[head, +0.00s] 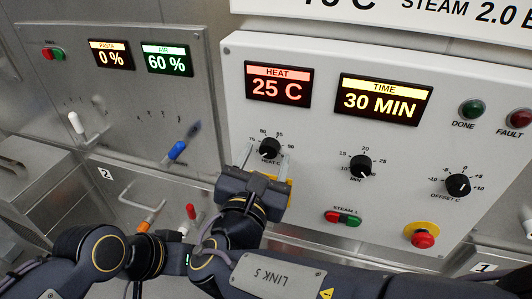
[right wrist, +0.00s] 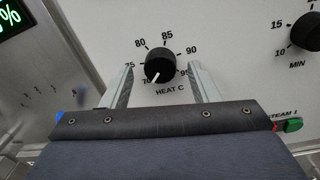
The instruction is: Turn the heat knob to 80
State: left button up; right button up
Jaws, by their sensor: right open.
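The black heat knob (head: 269,148) is on the light control panel, below the red heat display (head: 278,87) that reads 25 C. In the right wrist view the knob (right wrist: 159,65) has a white pointer aimed down and left, near the 70 mark. The 80 mark (right wrist: 141,44) is up and left of the knob. My right gripper (head: 266,162) is open, with one finger on each side of the knob. In the right wrist view gaps show between the fingers and the knob. My left gripper is not in view.
The MIN knob (head: 361,167) and offset knob (head: 458,185) sit to the right. Below are a red-green steam switch (head: 342,218) and a red emergency button (head: 423,239). A blue-handled lever (head: 177,151) is on the left panel.

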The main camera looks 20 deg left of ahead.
jog(key=shift+w, duration=0.5)
jog(key=shift+c, duration=0.4)
jog(key=c, duration=0.9)
jog(key=shift+f+m+b, duration=0.2)
jog(key=shift+m+b, duration=0.2)
jog(key=shift+b, duration=0.35)
jog(key=m+b, duration=0.2)
jog(key=b, duration=0.2)
jog(key=m+b, duration=0.3)
jog(key=b, duration=0.1)
jog(key=m+b, duration=0.2)
jog(key=b, duration=0.2)
jog(key=shift+f, duration=0.25)
jog(key=m+b, duration=0.4)
jog(key=m+h+b, duration=0.1)
jog(key=m+b, duration=0.4)
jog(key=shift+t+b, duration=0.3)
jog(key=m+b, duration=0.2)
jog(key=m, duration=0.1)
jog(key=shift+r+b, duration=0.15)
jog(key=shift+b, duration=0.15)
jog(key=shift+a+r+m+b, duration=0.1)
jog(key=shift+m+b, duration=0.6)
jog(key=shift+m, duration=0.5)
